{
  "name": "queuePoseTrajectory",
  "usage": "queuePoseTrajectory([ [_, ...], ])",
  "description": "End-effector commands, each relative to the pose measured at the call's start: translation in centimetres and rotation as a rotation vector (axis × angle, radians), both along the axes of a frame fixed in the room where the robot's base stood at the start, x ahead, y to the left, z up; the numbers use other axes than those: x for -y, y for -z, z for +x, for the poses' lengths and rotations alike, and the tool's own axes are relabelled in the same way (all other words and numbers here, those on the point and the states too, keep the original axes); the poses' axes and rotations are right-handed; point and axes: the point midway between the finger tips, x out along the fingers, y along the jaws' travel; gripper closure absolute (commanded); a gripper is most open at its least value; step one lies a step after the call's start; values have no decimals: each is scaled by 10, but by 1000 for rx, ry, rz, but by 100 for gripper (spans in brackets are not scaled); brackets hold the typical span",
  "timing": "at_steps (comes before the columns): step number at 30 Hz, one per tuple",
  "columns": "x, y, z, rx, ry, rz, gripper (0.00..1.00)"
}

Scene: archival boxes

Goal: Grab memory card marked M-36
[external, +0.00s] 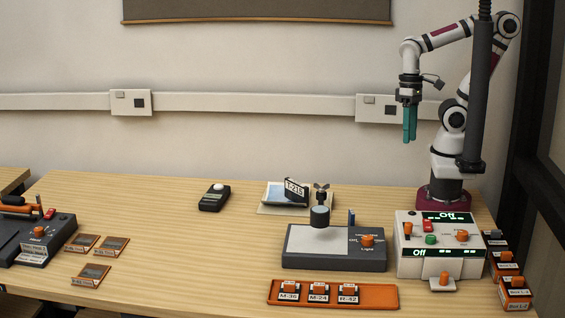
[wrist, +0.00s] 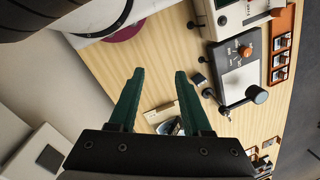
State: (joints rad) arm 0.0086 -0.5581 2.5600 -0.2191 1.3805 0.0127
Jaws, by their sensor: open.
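The memory card marked M-36 (external: 289,291) sits at the left end of an orange tray (external: 384,294) near the front of the table. Cards M-24 (external: 318,292) and R-42 (external: 348,293) sit to its right in the same tray. The tray also shows at the right of the wrist view (wrist: 291,22), where the card labels cannot be read. My gripper (external: 409,139) is high above the back right of the table, far from the tray. Its teal fingers (wrist: 159,78) are apart, with nothing between them.
A grey scanner-like device (external: 310,257) stands behind the tray. A white control box (external: 428,262) reading "Off" is at right. Behind are a T-215 item (external: 296,190) and a dark handheld meter (external: 214,199). Brown cards (external: 91,275) lie left. The table's left middle is clear.

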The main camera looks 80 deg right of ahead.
Motion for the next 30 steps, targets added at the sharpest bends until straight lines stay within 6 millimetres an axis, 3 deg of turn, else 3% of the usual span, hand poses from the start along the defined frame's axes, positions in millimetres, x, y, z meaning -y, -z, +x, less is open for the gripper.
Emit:
queuePoseTrajectory([
  [8, 3, 1, 2, 5, -2, -10, 45],
  [10, 24, 5, 21, 46, -25, -96, 45],
  [11, 42, 8, 36, 82, -50, -166, 45],
  [13, 96, 12, 90, 204, -170, -373, 45],
  [15, 139, 11, 161, 363, -388, -560, 45],
  [17, 150, 17, 218, 503, -628, -632, 45],
  [18, 143, 26, 248, 596, -802, -627, 45],
  [20, 116, 50, 275, 726, -1067, -537, 45],
  [22, 75, 83, 273, 858, -1338, -331, 45],
  [24, 39, 109, 244, 956, -1539, -74, 45],
  [27, 11, 126, 192, 1042, -1704, 258, 45],
  [30, 1, 128, 159, 1077, -1769, 447, 45],
])
